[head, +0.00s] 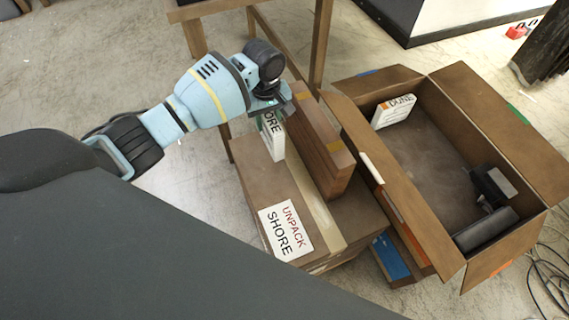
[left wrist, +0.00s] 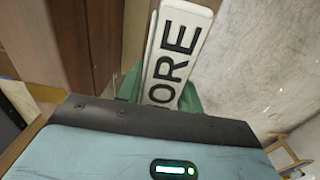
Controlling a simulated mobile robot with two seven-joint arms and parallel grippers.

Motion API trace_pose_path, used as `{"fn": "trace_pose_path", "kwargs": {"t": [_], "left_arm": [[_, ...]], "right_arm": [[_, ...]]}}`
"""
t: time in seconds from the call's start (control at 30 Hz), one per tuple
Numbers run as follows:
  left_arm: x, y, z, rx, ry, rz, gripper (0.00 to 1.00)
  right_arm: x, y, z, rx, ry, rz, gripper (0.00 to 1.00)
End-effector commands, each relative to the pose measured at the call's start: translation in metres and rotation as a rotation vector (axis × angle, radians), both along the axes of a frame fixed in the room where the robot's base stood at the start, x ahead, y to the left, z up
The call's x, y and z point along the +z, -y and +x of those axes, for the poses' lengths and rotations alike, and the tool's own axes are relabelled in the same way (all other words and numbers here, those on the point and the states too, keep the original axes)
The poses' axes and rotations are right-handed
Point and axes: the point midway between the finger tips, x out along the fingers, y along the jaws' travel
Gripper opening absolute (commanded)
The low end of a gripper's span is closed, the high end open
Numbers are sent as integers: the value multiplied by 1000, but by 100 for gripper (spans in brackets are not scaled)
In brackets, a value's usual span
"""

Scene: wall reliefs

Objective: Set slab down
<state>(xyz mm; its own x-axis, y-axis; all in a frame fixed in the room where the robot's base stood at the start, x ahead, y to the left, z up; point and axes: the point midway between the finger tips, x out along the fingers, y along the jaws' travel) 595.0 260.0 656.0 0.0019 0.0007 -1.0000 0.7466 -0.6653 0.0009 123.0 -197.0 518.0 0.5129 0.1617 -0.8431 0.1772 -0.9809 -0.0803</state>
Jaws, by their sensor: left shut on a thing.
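The slab (head: 273,142) is a white plate with dark letters ending in "ORE". My left gripper (head: 268,110) is shut on its upper part and holds it upright, just left of a stack of brown boards (head: 320,150). My right gripper is not in view.
An open carton (head: 435,150) at the right holds a white "DUNE" slab (head: 394,111) and a dark object (head: 492,185). Wooden posts (head: 320,45) rise behind the closed box. Free box top shows around the label. Cables (head: 548,270) lie on the floor at the lower right.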

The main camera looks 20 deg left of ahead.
Motion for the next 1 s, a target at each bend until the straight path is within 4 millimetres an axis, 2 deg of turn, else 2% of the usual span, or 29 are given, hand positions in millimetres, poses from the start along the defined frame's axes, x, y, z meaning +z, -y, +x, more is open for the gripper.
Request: {"fn": "trace_pose_path", "kwargs": {"t": [0.1,0.23,0.33,0.57,0.83,1.0], "left_arm": [[-25,0,-1,0,-5,0,0],[-43,0,-1,0,-3,0,0],[-50,0,0,-1,-2,-1,0],[-53,1,0,-1,0,-1,0],[-85,1,0,-1,-3,0,0],[-88,1,0,-2,1,-1,0]], "right_arm": [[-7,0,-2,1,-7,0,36],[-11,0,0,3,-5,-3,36],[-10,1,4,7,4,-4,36],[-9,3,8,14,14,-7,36],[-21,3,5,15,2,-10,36],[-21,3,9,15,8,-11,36]]}}
